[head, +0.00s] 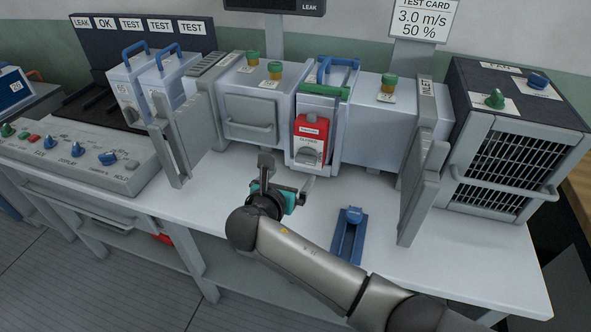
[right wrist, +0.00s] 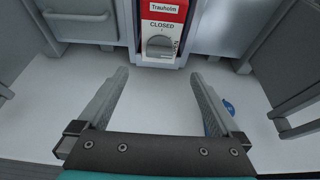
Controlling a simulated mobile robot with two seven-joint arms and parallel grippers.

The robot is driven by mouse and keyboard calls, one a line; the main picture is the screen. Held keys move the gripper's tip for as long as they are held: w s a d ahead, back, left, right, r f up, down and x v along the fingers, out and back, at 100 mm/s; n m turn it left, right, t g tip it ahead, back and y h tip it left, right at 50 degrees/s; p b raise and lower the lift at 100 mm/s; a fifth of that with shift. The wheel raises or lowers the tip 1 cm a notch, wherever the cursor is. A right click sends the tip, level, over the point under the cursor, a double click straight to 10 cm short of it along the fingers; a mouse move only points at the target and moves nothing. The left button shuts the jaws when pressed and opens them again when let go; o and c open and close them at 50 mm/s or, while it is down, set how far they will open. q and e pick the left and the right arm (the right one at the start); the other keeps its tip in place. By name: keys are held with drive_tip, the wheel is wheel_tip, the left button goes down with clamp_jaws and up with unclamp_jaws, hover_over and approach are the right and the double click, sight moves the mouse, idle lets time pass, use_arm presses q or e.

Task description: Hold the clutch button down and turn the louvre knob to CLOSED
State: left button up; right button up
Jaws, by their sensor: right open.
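The louvre knob (head: 308,154) is a grey round knob on the front of the middle box, under a red plate (head: 311,125). In the right wrist view the knob (right wrist: 160,46) sits below the printed word CLOSED; its pointer setting is too small to read. My right gripper (head: 287,174) is open and empty in front of the knob, apart from it. Its two fingers (right wrist: 160,76) point toward the knob with a gap between them. I cannot pick out the clutch button for sure. My left gripper is out of view.
A blue tool (head: 348,237) lies on the white bench right of my gripper. Grey doors (head: 178,145) stand open at left and right (head: 420,195). A barred box (head: 507,165) stands far right, a control panel (head: 75,155) at left. The bench front is mostly clear.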

sight(305, 159)
drive_tip(key=shift+x, duration=5.7)
drive_tip(key=shift+c, duration=0.4)
